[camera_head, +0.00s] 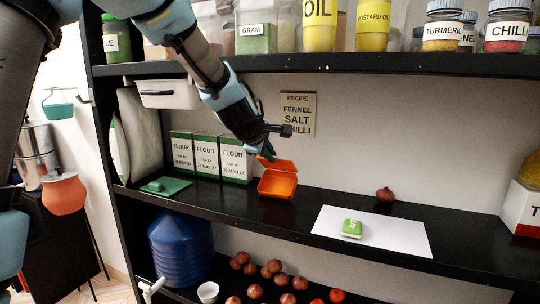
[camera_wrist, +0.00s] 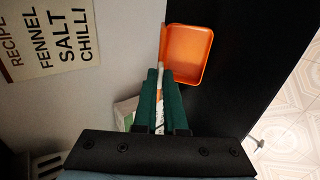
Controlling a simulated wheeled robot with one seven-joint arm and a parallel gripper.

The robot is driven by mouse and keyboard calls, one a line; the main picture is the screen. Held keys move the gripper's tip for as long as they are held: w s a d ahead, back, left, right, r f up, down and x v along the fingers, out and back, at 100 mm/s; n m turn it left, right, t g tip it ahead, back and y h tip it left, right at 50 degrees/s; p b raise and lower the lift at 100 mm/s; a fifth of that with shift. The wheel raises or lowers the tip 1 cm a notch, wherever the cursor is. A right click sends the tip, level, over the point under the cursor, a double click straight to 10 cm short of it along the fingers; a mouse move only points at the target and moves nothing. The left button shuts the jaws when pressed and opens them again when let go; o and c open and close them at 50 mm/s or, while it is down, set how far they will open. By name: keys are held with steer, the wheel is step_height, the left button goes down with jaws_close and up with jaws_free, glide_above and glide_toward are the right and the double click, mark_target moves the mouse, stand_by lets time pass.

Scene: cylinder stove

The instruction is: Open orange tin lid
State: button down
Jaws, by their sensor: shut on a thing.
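The orange tin (camera_head: 277,188) stands on the middle shelf, right of the flour boxes. Its lid (camera_head: 284,165) is raised at the back, so the tin stands open. My gripper (camera_head: 268,157) is at the left end of the raised lid. In the wrist view the open tin (camera_wrist: 188,56) shows its empty inside, and the lid appears nearly edge-on (camera_wrist: 162,46). The green fingers of my gripper (camera_wrist: 163,74) are shut on the lid, with a thin pale strip between them. The gripped part of the lid is mostly hidden.
Several flour boxes (camera_head: 207,155) stand close on the left. A recipe card (camera_head: 298,114) hangs on the back wall. A white sheet (camera_head: 390,236) with a green item (camera_head: 352,228) and an onion (camera_head: 384,194) are to the right. The upper shelf (camera_head: 370,64) with jars lies above.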

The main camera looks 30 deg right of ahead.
steer(key=c, duration=1)
jaws_free()
steer(key=shift+r, duration=0.1)
steer(key=v, duration=1)
steer(key=shift+s+a+r, duration=0.2)
steer(key=shift+a, duration=0.1)
